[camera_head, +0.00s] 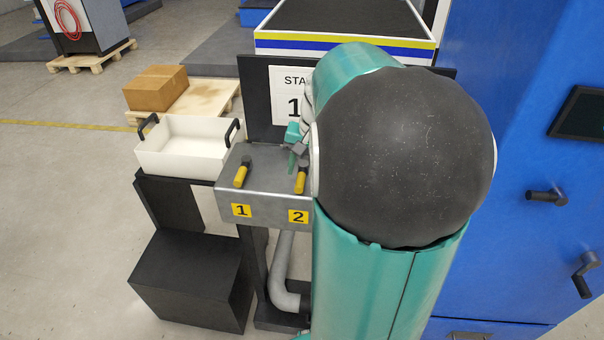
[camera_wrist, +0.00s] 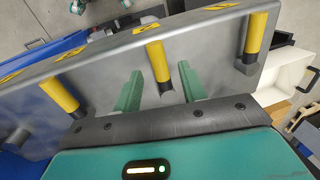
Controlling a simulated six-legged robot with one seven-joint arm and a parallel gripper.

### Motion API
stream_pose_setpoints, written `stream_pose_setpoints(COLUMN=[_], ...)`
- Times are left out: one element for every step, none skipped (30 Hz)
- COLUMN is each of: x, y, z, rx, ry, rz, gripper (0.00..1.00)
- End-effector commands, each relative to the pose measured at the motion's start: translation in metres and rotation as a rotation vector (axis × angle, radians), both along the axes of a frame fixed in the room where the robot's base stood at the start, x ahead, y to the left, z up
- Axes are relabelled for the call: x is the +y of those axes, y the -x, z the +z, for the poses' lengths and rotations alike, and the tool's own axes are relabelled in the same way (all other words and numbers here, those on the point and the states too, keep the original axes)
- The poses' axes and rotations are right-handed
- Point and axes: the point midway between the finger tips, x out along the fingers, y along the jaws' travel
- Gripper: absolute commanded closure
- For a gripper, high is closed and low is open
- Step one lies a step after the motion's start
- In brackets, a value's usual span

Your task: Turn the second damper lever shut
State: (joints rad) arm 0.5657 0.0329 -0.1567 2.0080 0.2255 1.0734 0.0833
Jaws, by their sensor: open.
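The second damper lever (camera_head: 301,181) has a yellow handle and stands on the grey panel (camera_head: 265,208) above the yellow "2" label (camera_head: 298,216). In the wrist view the same lever (camera_wrist: 156,62) shows at the middle, its handle toward the labelled edge. My gripper (camera_wrist: 159,72) is open, with one green finger on each side of this lever; I cannot tell whether either touches it. In the head view my gripper (camera_head: 294,150) is small and partly hidden by my arm, just behind the second lever.
The first lever (camera_head: 241,174) stands to the left above label "1"; it is at the right in the wrist view (camera_wrist: 256,36). A third yellow lever (camera_wrist: 60,95) is at the left there. A white bin (camera_head: 183,155) with black handles stands left of the panel.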

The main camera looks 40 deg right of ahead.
Motion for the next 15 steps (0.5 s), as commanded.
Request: stream_pose_setpoints(x=[-0.002,-0.002,-0.004,-0.004,-0.005,-0.006,-0.007,-0.008,-0.009,-0.010,-0.010,-0.011,-0.011,-0.012,-0.012], y=[0.001,0.002,0.003,0.005,0.006,0.007,0.008,0.009,0.010,0.011,0.012,0.013,0.014,0.015,0.016], z=[0.011,0.018,0.027,0.034,0.040,0.049,0.056,0.063,0.071,0.077,0.082,0.089,0.093,0.097,0.101], rx=[-0.003,-0.004,-0.004,-0.003,-0.005,-0.004,-0.004,-0.004,-0.003,-0.003,-0.003,-0.003,-0.002,-0.002,-0.002], ry=[0.003,0.003,0.003,0.002,0.003,0.002,0.002,0.002,0.001,0.002,0.002,0.002,0.001,0.001,0.001], rz=[0.000,0.000,0.000,-0.001,-0.001,-0.002,-0.002,-0.002,-0.001,-0.001,-0.001,-0.001,0.000,-0.001,-0.001], gripper=[0.59,0.59,0.59,0.59,0.59,0.59,0.59,0.59,0.59,0.59,0.59,0.59,0.59,0.59,0.59])
